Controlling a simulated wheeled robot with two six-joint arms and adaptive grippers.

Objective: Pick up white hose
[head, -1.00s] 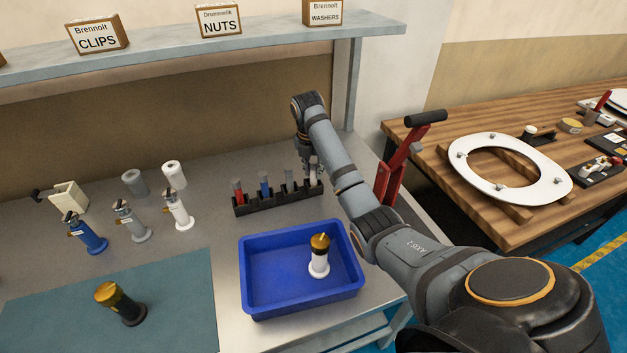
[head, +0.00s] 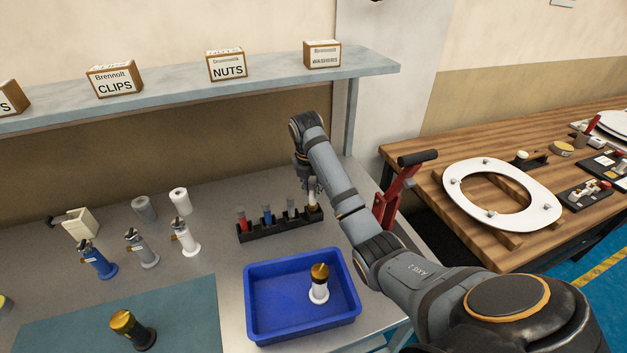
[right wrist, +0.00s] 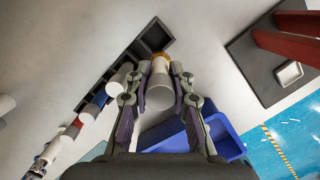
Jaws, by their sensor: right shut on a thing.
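The white hose (head: 313,190) is a short white cylinder with a gold-brown lower end. My right gripper (head: 311,184) is shut on it over the right end of the black rack (head: 272,230). In the right wrist view the white hose (right wrist: 160,90) stands between the two fingers (right wrist: 160,85), and an empty square slot of the rack (right wrist: 157,36) shows beyond it. The hose's lower end shows above the rack. Red (head: 241,218), blue (head: 266,213) and grey (head: 291,207) hoses stand in the other slots. My left gripper is not in view.
A blue tray (head: 251,308) in front of the rack holds a white fitting with a gold top (head: 319,284). Blue, grey and white valves (head: 185,237) stand to the left. A red lever (head: 396,192) rises at the right, and a shelf (head: 275,82) runs above.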

